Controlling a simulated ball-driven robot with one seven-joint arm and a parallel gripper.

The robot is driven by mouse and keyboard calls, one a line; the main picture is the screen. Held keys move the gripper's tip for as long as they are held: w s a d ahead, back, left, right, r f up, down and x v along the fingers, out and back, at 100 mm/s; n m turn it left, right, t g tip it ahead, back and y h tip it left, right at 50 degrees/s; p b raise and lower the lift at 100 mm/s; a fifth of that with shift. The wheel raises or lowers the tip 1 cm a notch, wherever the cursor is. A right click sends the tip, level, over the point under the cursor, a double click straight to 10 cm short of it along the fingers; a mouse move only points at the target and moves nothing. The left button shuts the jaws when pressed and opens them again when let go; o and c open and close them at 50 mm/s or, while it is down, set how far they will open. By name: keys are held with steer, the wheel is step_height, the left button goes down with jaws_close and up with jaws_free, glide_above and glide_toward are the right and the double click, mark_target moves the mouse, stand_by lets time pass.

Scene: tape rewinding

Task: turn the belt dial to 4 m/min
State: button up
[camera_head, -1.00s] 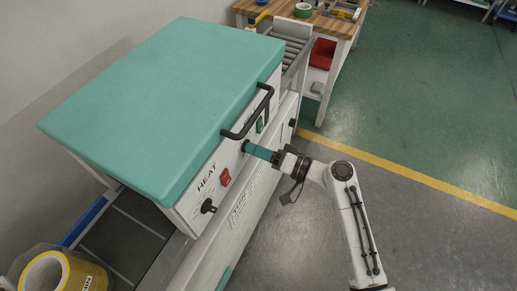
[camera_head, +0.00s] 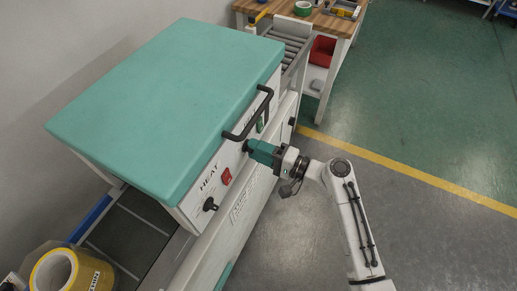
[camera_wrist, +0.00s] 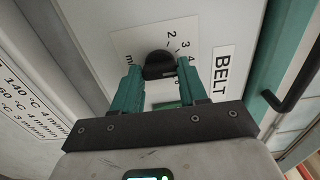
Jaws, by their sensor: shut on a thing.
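The black belt dial (camera_wrist: 158,64) sits on a pale scale plate on the machine's front panel, beside the BELT label (camera_wrist: 222,72). The numbers 2, 3 and 4 show on the plate along its upper right side. I cannot make out clearly which mark the dial points to. My gripper (camera_wrist: 160,72) has its two teal fingers on either side of the dial, shut on it. In the head view my gripper (camera_head: 250,147) reaches the front panel below the lid handle, and its fingers hide the dial.
The teal machine lid (camera_head: 165,100) has a black handle (camera_head: 247,118) just above my gripper. A red switch (camera_head: 226,177) and the heat knob (camera_head: 210,205) are to the lower left. A yellow tape roll (camera_head: 55,272) lies at bottom left. The floor at right is open.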

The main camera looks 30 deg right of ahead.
steer(key=shift+d, duration=0.1)
steer(key=o, duration=1.1)
steer(key=shift+c, duration=0.2)
steer(key=b+v, duration=0.2)
steer(key=v, duration=0.8)
steer(key=shift+s+d, duration=0.2)
steer(key=shift+s, duration=0.15)
steer(key=s+a+f+n+g+h, duration=0.3)
steer(key=s+a+f+n+g, duration=0.2)
steer(key=s+f+n+g, duration=0.3)
steer(key=s+d+n+g+h, duration=0.1)
steer(key=s+d+g+h, duration=0.1)
steer(key=s, duration=0.4)
steer(key=s+d+n+g+h, duration=0.1)
steer(key=s+d+g+h, duration=0.2)
steer(key=s+d+h, duration=0.1)
steer(key=shift+s+g+h, duration=0.3)
steer(key=shift+s+h, duration=0.6)
steer(key=shift+s, duration=0.3)
